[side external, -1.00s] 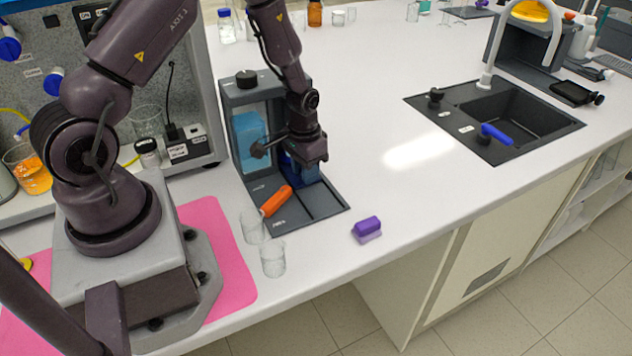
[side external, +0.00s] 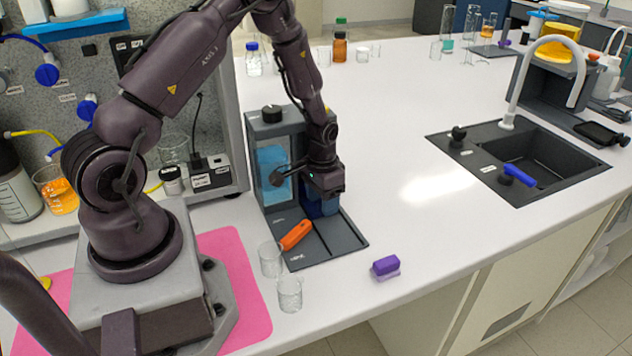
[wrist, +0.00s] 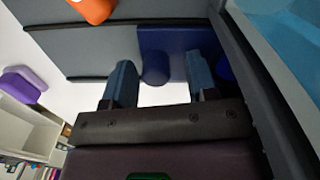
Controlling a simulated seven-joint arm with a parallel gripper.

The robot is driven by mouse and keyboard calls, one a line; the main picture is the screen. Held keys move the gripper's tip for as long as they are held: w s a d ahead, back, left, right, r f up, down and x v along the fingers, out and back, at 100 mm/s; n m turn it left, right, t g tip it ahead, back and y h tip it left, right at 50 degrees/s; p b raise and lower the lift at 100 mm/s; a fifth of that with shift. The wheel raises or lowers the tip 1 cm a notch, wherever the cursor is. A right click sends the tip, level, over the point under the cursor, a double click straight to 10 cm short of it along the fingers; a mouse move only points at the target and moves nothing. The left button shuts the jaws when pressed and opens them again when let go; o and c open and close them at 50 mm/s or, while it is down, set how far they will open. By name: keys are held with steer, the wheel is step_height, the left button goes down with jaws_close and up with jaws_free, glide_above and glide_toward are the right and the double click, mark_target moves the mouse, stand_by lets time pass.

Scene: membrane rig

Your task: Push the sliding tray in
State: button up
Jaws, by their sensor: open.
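The rig is a dark grey frame (side external: 252,165) with a light-blue window and a flat railed base (side external: 335,243). A dark blue part with a round knob, seemingly the sliding tray (wrist: 180,38), sits on the base below my gripper; it also shows in the side view (side external: 322,208). In the wrist view my gripper (wrist: 159,64) is open, its two blue-grey fingers on either side of the blue knob (wrist: 154,68), with gaps visible. In the side view the fingertips are largely hidden by the wrist. Whether a finger touches the tray cannot be told.
An orange handle (side external: 296,235) lies on the base's near-left part. Two clear beakers (side external: 270,260) (side external: 290,294) stand close in front. A purple block (side external: 386,266) sits near the bench edge. The bench between rig and sink (side external: 535,165) is clear.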

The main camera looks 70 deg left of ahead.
steer(key=d, duration=1.1)
steer(key=shift+d+r, duration=0.2)
steer(key=shift+d, duration=0.15)
step_height(320, 180, up, 12)
steer(key=s+d+r+m+t, duration=0.1)
steer(key=s+r, duration=1)
steer(key=r, duration=0.3)
steer(key=shift+d+t, duration=0.15)
steer(key=shift+t, duration=0.25)
steer(key=shift+r, duration=0.1)
